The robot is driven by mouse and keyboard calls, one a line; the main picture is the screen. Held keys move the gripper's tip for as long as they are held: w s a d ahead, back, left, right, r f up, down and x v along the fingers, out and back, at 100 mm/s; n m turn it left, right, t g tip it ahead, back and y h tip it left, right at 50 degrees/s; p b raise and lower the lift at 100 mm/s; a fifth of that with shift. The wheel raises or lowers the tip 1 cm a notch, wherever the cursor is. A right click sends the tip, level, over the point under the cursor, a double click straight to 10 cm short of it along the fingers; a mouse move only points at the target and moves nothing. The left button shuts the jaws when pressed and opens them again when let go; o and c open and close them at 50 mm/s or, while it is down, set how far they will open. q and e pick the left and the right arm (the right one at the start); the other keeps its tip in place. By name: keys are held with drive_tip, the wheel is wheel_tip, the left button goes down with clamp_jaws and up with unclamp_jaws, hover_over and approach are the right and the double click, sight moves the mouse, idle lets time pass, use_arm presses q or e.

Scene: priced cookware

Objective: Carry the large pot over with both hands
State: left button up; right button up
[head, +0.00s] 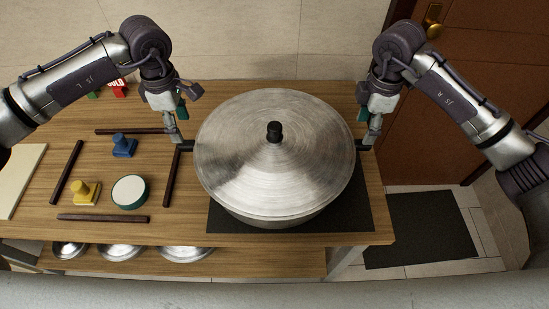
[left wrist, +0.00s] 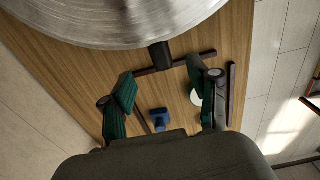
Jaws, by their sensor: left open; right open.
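The large pot (head: 270,212) is silver, with a domed lid (head: 240,160) and a black knob (head: 274,131). It stands on a black mat (head: 358,212) on the wooden table. Its short black left handle (head: 187,146) also shows in the left wrist view (left wrist: 160,56). My left gripper (head: 180,140) is open at that handle. In the left wrist view the handle lies near the open fingertips (left wrist: 162,78), in line with the gap; contact cannot be told. My right gripper (head: 369,140) is open at the right handle (head: 362,146), partly hiding it.
Dark bars (head: 66,172) frame a blue stamp (head: 124,146), a yellow stamp (head: 86,192) and a round green-rimmed pad (head: 129,190). A red block (head: 117,88) stands at the back left. Silver lids (head: 186,254) lie on the lower shelf. A dark floor mat (head: 420,228) lies right of the table.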

sight(187, 142)
use_arm(q)
wheel_tip(187, 142, down, 8)
drive_tip(key=shift+f, duration=0.1)
use_arm(e)
wheel_tip(187, 142, down, 8)
drive_tip(key=shift+f, duration=0.1)
use_arm(q)
clamp_jaws()
use_arm(e)
clamp_jaws()
